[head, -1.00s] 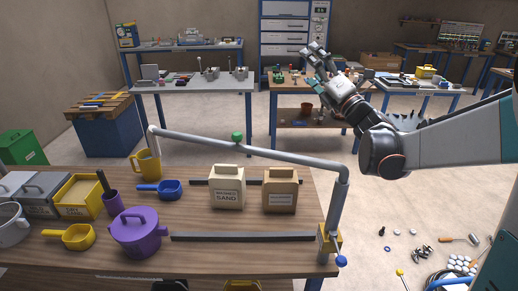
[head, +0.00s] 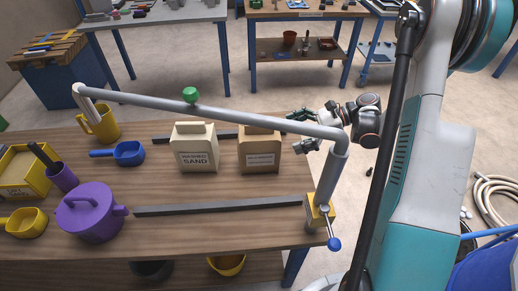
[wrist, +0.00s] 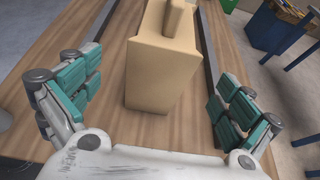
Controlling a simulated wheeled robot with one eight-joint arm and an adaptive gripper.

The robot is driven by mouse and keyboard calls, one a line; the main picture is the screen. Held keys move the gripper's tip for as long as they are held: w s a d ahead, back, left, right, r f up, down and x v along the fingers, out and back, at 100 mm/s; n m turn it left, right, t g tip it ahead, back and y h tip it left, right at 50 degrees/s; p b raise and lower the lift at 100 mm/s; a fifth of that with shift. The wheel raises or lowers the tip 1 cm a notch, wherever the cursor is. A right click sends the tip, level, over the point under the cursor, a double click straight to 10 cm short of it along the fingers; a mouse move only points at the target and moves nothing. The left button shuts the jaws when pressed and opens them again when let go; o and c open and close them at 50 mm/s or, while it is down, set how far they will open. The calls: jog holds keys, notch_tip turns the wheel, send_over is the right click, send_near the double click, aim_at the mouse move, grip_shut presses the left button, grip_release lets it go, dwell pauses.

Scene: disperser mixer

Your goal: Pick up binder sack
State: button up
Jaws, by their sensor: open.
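The tan binder sack (head: 259,155) stands upright on the wooden bench, just right of a pale sack (head: 195,150) labelled washed sand. Its own label is too small to read. In the wrist view the binder sack (wrist: 163,75) stands between my open finger pads, apart from both and a little ahead of the palm. In the head view my gripper (head: 299,131) is at the sack's right side, partly hidden by the grey pipe. It is open and holds nothing.
A grey pipe arm (head: 240,113) with a green knob (head: 190,95) crosses above the bench near the sacks. A dark rail (head: 215,208) lies in front of them. A purple pot (head: 88,212), blue scoop (head: 128,152) and yellow mug (head: 98,122) stand left.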

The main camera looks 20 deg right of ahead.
aim_at(264, 142)
jog(key=b+x, duration=0.3)
jog(key=x, duration=0.7)
jog(key=shift+w+a, duration=0.1)
jog(key=shift+w, duration=0.1)
jog(key=c, duration=1.5)
